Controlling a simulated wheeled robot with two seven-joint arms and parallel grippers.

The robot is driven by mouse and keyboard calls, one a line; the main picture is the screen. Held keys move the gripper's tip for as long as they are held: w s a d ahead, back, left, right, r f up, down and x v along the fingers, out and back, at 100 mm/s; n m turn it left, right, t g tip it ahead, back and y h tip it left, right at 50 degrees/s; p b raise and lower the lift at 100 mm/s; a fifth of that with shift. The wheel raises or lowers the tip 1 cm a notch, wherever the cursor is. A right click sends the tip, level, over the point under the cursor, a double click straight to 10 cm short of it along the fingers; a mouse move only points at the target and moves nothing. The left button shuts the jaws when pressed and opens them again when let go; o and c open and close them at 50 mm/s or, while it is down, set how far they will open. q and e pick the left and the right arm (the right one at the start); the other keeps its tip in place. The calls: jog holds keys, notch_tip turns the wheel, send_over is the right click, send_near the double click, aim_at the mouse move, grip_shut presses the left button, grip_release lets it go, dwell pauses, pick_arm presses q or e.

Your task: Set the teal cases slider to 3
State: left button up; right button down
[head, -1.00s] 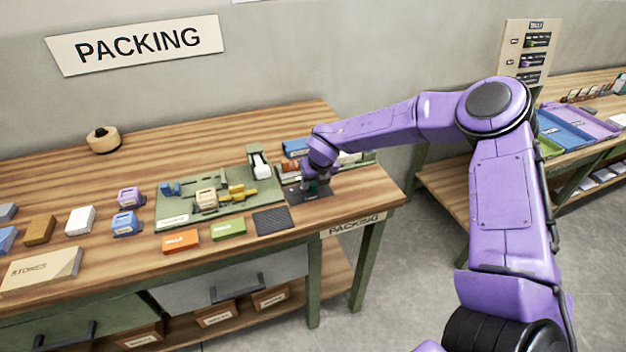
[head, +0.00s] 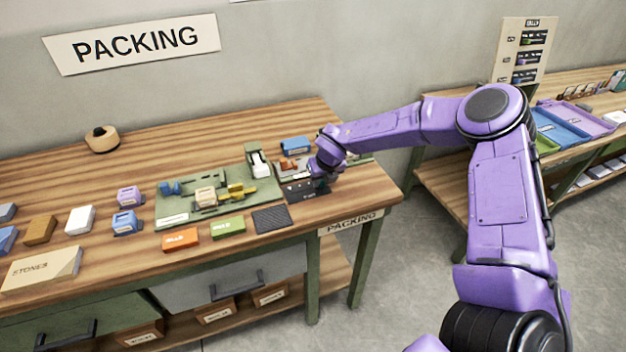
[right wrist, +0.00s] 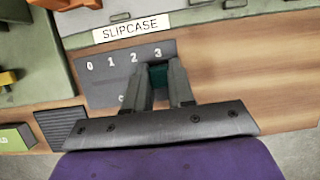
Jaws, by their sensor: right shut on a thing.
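The dark slider panel (right wrist: 103,87) with the white numbers 0, 1, 2 and 3 shows in the right wrist view, and it lies on the bench near the right edge in the head view (head: 300,193). My right gripper (right wrist: 160,70) is shut on the teal slider (right wrist: 158,78), which sits just below the 3. The fingers hide the slider's sides and part of the track. In the head view my right gripper (head: 322,180) is at the panel's right end. My left gripper is not in view.
A SLIPCASE label (right wrist: 131,29) lies just behind the panel. A dark ribbed pad (head: 271,220) and a green box (head: 228,227) lie left of it. A green tray (head: 180,222) with several parts stands further left. Bare wood lies right of the panel.

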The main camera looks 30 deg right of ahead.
jog(key=shift+d+r, duration=0.1)
jog(key=shift+d, duration=0.15)
jog(key=shift+w, duration=0.1)
jog(key=c, duration=1.1)
grip_release()
jog(key=shift+o, duration=0.7)
jog(key=shift+d, duration=0.2)
jog(key=shift+a, duration=0.15)
jog(key=d+b+v, duration=0.1)
jog(key=v, duration=0.9)
jog(key=shift+s+a+r+b, duration=0.15)
jog(key=shift+s+a+b, duration=0.15)
jog(key=shift+a+b, duration=0.1)
